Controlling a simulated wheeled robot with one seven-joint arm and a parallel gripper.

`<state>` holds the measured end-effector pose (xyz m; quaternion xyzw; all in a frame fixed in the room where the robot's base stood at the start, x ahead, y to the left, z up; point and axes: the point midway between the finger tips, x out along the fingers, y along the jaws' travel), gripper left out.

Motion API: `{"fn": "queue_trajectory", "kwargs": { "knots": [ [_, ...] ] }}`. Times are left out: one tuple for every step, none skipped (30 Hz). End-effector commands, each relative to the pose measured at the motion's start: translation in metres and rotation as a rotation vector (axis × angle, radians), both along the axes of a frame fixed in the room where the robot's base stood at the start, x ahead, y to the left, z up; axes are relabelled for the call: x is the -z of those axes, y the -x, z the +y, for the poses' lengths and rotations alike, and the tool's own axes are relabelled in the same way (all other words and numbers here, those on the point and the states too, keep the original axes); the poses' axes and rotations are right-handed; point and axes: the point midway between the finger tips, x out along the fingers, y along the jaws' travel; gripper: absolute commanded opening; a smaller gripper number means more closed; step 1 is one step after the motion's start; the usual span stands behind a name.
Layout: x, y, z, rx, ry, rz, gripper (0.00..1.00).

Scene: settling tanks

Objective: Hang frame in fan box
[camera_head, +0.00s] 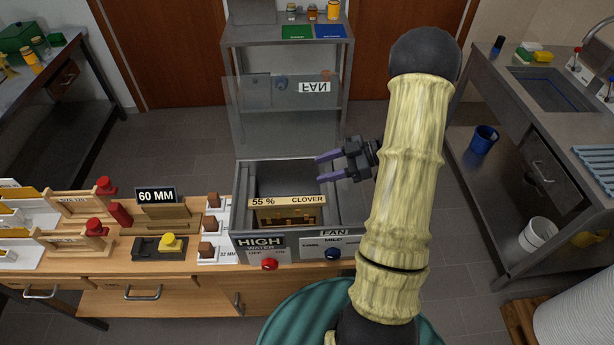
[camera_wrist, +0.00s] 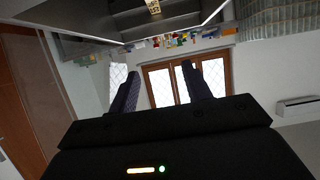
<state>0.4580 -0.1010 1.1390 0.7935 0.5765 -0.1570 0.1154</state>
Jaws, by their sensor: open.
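The fan box (camera_head: 239,213) is a grey open-topped metal box on the wooden bench, with labels reading HIGH WATER and FAN. A clear lid with a FAN label (camera_head: 314,87) stands raised at its back. A wooden frame (camera_head: 287,202) marked "55 % CLOVER" is inside the box near its front; its lower part is hidden by the front wall. My gripper (camera_head: 326,169) is open and empty above the box's back right part, behind and right of the frame. In the wrist view its fingers (camera_wrist: 160,85) are apart with nothing between them.
Small blocks on white cards (camera_head: 208,250), a yellow-knobbed black device (camera_head: 160,246) and wooden frame holders (camera_head: 76,204) stand to the left. A metal shelf (camera_head: 285,130) stands behind.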

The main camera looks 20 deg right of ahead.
Motion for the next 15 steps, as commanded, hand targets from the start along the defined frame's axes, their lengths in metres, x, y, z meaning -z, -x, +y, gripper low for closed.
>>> {"fn": "queue_trajectory", "kwargs": {
  "knots": [
    [-0.001,0.003,-0.011,0.003,0.005,-0.003,0.49],
    [-0.004,0.005,-0.016,0.004,0.004,-0.003,0.49],
    [-0.007,0.007,-0.023,0.003,0.004,-0.002,0.49],
    [-0.009,0.008,-0.028,0.003,0.003,-0.003,0.49],
    [-0.011,0.010,-0.033,0.003,0.003,-0.003,0.49],
    [-0.014,0.013,-0.039,0.002,0.004,-0.002,0.49],
    [-0.017,0.014,-0.044,0.002,0.004,-0.002,0.49],
    [-0.018,0.015,-0.048,0.003,0.004,-0.002,0.49],
    [-0.021,0.016,-0.052,0.002,0.002,-0.002,0.49],
    [-0.022,0.018,-0.055,0.001,0.002,-0.002,0.49],
    [-0.023,0.018,-0.057,0.000,0.003,-0.002,0.49],
    [-0.025,0.019,-0.059,0.000,0.003,-0.002,0.49],
    [-0.026,0.019,-0.060,0.001,0.001,-0.001,0.49],
    [-0.026,0.020,-0.061,0.000,0.001,-0.001,0.49],
    [-0.027,0.020,-0.062,0.000,0.000,0.000,0.49]
  ]
}}
